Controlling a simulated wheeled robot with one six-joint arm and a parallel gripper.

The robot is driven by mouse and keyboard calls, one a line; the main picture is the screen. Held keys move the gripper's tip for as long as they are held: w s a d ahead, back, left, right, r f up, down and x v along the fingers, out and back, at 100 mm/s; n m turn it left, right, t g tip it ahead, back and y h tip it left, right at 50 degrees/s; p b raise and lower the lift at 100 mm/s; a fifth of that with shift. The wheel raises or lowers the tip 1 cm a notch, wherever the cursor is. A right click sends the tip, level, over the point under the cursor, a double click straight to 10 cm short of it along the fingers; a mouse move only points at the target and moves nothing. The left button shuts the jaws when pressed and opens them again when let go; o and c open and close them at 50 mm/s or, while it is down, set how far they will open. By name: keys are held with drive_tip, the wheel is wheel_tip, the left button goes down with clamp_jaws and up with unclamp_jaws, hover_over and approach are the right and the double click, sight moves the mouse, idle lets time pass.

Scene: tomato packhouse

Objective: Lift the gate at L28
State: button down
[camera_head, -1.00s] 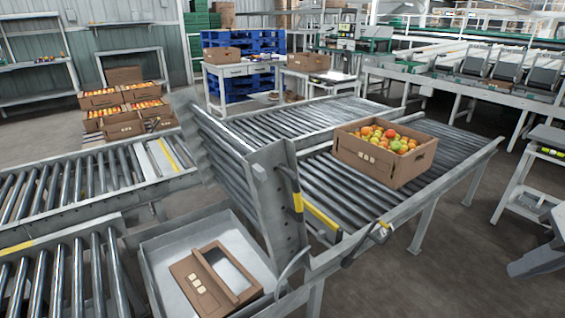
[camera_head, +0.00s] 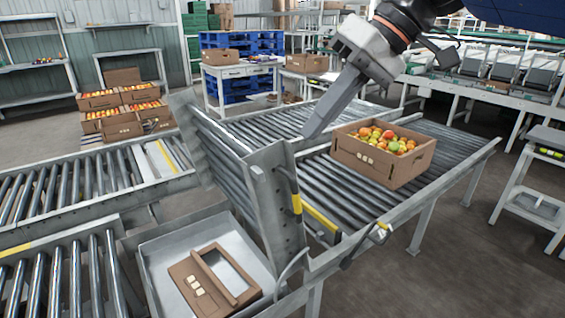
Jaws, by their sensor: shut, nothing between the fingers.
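The gate (camera_head: 278,205) is a hinged roller section with grey side plates, between the left roller lines and the right conveyor. It stands steeply tilted up, rollers facing left. I cannot read an L28 label. My gripper (camera_head: 309,133) reaches down from the upper right, its fingers shut and empty. In the picture its tip is just right of the gate's upper part, above the right conveyor's rollers; I cannot tell whether it touches anything.
A cardboard box of tomatoes (camera_head: 375,170) sits on the right conveyor (camera_head: 440,150), close to my gripper. An open carton (camera_head: 190,285) lies in a grey tray (camera_head: 165,250) below the gate. Roller lines (camera_head: 80,180) run left. Stacked tomato boxes (camera_head: 120,128) stand behind.

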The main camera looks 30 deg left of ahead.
sight(280, 165)
drive_tip(key=x, duration=1)
drive_tip(key=shift+s+a+r, duration=0.1)
drive_tip(key=shift+s+a, duration=0.05)
drive_tip(key=shift+a, duration=0.05)
drive_tip(key=s+a+f, duration=0.2)
drive_tip(key=s+f, duration=0.1)
drive_tip(key=s, duration=0.3)
drive_tip(key=shift+s+a+t, duration=0.3)
drive_tip(key=shift+a+t, duration=0.1)
drive_tip(key=shift+r, duration=0.1)
